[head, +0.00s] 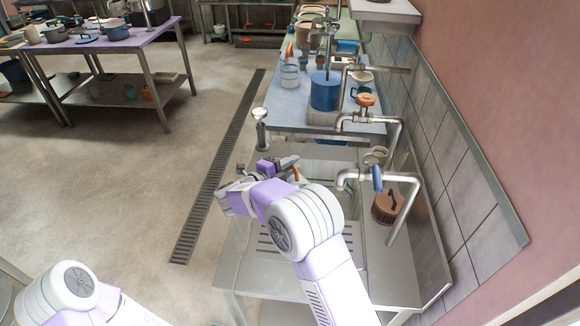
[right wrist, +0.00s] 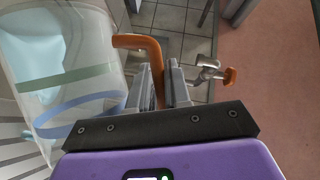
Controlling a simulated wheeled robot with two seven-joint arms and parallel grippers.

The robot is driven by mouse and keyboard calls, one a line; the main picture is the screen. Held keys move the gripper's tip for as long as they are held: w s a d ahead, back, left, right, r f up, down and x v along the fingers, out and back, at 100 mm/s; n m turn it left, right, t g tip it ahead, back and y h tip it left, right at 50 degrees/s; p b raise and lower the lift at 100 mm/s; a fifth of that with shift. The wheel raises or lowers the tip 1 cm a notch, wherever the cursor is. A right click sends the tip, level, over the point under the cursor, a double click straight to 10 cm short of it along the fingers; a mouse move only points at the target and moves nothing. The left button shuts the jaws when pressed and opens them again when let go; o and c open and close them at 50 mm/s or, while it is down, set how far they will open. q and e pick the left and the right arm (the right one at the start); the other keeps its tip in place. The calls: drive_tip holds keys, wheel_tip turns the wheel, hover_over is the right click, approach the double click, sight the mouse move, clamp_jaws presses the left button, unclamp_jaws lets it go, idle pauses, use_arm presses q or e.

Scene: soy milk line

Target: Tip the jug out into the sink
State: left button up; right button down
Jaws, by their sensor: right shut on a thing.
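The jug (right wrist: 75,75) shows in the right wrist view as a large clear vessel with a green band and a blue band. Something pale blue shows inside it. Its orange handle (right wrist: 140,43) runs to my right gripper (right wrist: 165,85), which is shut on it. How far the jug is tilted I cannot tell. My left gripper is out of view; only part of that arm shows.
A steel tap with a blue handle (head: 377,179) and one with an orange handle (head: 365,100) stand right of my gripper. A brown lidded pot (head: 386,208) sits by the wall. A blue pot (head: 325,91) stands on the table behind.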

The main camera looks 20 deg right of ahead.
sight(299, 183)
drive_tip(key=shift+s+m+b, duration=0.4)
drive_tip(key=shift+s+b, duration=0.15)
drive_tip(key=shift+b, duration=0.5)
drive_tip(key=shift+s+d+f+m+t+h+b, duration=0.15)
drive_tip(key=shift+s+m+b, duration=0.5)
drive_tip(key=shift+b, duration=0.75)
drive_tip(key=shift+s+f+m+t+h+b, duration=0.1)
drive_tip(key=shift+s+m+t+h+b, duration=0.2)
drive_tip(key=shift+s+b, duration=0.85)
drive_tip(key=shift+s+d+f+m+t+h+b, duration=0.15)
drive_tip(key=shift+s+m+b, duration=0.35)
drive_tip(key=shift+b, duration=1.2)
drive_tip(key=shift+a+r, duration=0.1)
drive_tip(key=shift+r, duration=0.05)
drive_tip(key=shift+s+r+m+h, duration=0.15)
drive_tip(key=shift+s+m+h, duration=0.1)
drive_tip(key=shift+s+m, duration=0.5)
drive_tip(key=shift+s+r+m+h, duration=0.2)
drive_tip(key=shift+s+m, duration=0.3)
drive_tip(key=shift+s, duration=0.35)
